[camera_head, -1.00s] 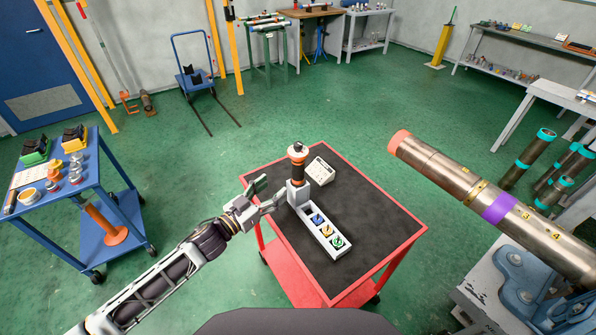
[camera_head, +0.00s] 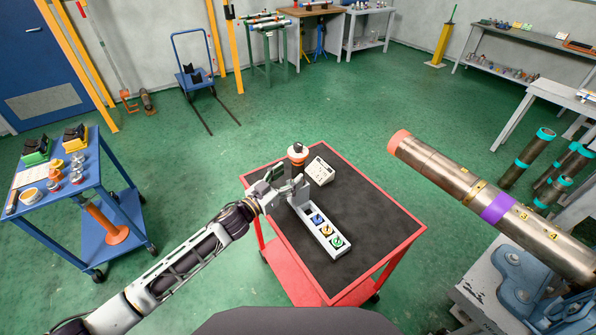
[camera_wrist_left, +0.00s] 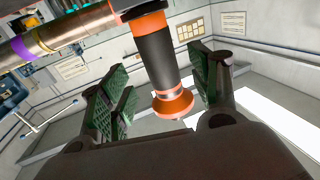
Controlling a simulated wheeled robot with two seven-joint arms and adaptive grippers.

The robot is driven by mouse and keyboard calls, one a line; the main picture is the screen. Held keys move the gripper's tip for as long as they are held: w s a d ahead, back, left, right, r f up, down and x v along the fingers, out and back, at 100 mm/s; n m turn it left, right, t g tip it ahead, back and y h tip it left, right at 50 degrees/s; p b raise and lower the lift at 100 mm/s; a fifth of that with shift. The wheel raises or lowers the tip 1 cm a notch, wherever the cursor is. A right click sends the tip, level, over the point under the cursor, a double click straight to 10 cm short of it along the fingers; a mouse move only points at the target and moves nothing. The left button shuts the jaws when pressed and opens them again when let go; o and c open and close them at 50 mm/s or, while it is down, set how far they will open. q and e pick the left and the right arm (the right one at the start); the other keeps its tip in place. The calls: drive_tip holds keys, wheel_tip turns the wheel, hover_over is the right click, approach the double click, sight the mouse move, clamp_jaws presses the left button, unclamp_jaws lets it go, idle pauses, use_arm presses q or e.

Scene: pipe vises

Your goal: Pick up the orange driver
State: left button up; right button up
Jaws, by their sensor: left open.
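The orange driver (camera_head: 298,152) stands upright at the far end of the white holder (camera_head: 322,229) on the red cart. In the left wrist view the driver (camera_wrist_left: 155,58) has a black body and orange ends. It lies between the open green-padded fingers of my left gripper (camera_wrist_left: 165,90), with a gap visible to the fingers. Contact is not visible. My right gripper is not in view.
The holder also carries blue, yellow and green pieces. A small white box (camera_head: 320,171) lies close beside the driver on the red cart (camera_head: 375,235). A large metal pipe (camera_head: 460,190) stretches across the right. The cart's right part is clear.

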sight(294, 171)
use_arm(q)
drive_tip(key=shift+w+d, duration=0.15)
idle(0.3)
drive_tip(key=shift+p+x, duration=0.3)
drive_tip(key=shift+x, duration=2.15)
drive_tip(key=c, duration=1.3)
drive_tip(key=shift+r, duration=0.1)
clamp_jaws()
drive_tip(key=shift+r, duration=0.15)
wheel_tip(294, 171, up, 18)
drive_tip(key=shift+f+p, duration=0.15)
drive_tip(key=shift+p, duration=0.7)
